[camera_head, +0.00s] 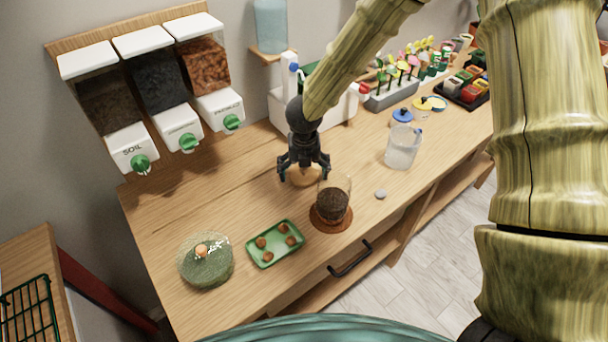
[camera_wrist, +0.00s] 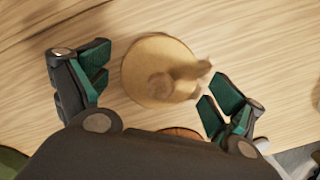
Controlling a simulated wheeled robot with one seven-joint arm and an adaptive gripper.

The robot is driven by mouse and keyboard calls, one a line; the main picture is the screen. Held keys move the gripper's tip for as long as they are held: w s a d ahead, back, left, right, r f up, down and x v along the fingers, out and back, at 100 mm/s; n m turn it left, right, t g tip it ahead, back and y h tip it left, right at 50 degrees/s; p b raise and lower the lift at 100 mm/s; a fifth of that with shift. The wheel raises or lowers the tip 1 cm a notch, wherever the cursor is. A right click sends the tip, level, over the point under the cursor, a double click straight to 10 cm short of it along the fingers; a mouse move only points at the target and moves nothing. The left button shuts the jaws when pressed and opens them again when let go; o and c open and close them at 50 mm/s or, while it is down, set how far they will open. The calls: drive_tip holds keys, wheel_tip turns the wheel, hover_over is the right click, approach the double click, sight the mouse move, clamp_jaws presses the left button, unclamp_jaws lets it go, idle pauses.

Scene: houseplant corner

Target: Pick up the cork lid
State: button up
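The cork lid (camera_head: 303,181) is a round tan disc lying on the wooden worktop, partly hidden by my gripper in the head view. In the wrist view the cork lid (camera_wrist: 143,62) shows nearly whole, with a small raised knob and a twig-like piece at its right side. My gripper (camera_head: 304,172) is above the lid and points down. In the wrist view my gripper (camera_wrist: 158,76) has its green-padded fingers wide apart, one to each side of the lid, with nothing held between them. Whether a fingertip touches the lid cannot be told.
A glass jar of dark soil (camera_head: 332,203) stands on a brown saucer (camera_head: 326,229), close by the lid. A green tray (camera_head: 257,262) with several brown pellets, a glass bowl (camera_head: 206,272), a pebble (camera_head: 380,194) and a clear beaker (camera_head: 402,150) are around. Bare worktop lies left of the lid.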

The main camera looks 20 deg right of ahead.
drive_tip(key=c, duration=0.6)
drive_tip(key=shift+o, duration=0.2)
